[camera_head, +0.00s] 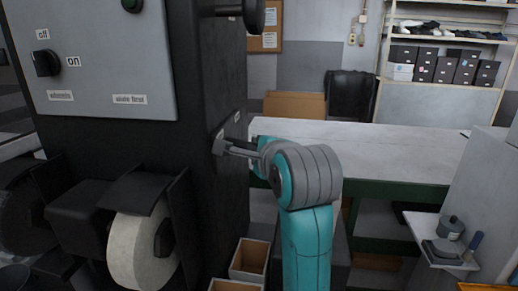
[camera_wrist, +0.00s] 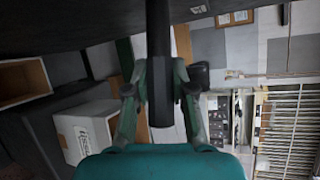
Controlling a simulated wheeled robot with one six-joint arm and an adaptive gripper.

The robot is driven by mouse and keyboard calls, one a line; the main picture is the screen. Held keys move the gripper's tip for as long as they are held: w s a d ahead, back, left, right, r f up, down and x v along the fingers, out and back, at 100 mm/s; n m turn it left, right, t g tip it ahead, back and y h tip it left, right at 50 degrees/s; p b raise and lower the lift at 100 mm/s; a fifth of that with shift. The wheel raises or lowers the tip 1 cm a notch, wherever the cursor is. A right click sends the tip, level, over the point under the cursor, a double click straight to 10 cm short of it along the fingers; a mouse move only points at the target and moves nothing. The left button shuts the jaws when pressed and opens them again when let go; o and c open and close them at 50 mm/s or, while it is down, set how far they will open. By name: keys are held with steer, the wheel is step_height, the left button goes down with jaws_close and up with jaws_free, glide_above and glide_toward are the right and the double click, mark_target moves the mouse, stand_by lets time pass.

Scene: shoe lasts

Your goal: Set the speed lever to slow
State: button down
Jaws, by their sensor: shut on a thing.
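The speed lever is a dark bar (camera_wrist: 160,105) that runs down the middle of the wrist view from the dark machine at the top. My gripper (camera_wrist: 160,82) has one finger on each side of the bar and is shut on it. In the head view, my gripper (camera_head: 243,149) is at the right side face of the black machine (camera_head: 217,60). There the lever is small and partly covered by my gripper. Small white labels (camera_head: 220,133) sit on that face near the lever, too small to read.
A grey panel (camera_head: 100,60) with an off/on knob (camera_head: 46,63) faces front. A pale wheel (camera_head: 138,248) and open wooden boxes (camera_head: 250,259) are below. A long worktable (camera_head: 390,150) stands behind my arm. A shelf with shoe boxes (camera_head: 436,66) is at the back right.

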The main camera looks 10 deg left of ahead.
steer(key=shift+f, duration=0.1)
steer(key=c, duration=1)
jaws_free()
steer(key=shift+s+a, duration=0.1)
steer(key=shift+o, duration=0.2)
steer(key=v, duration=1.2)
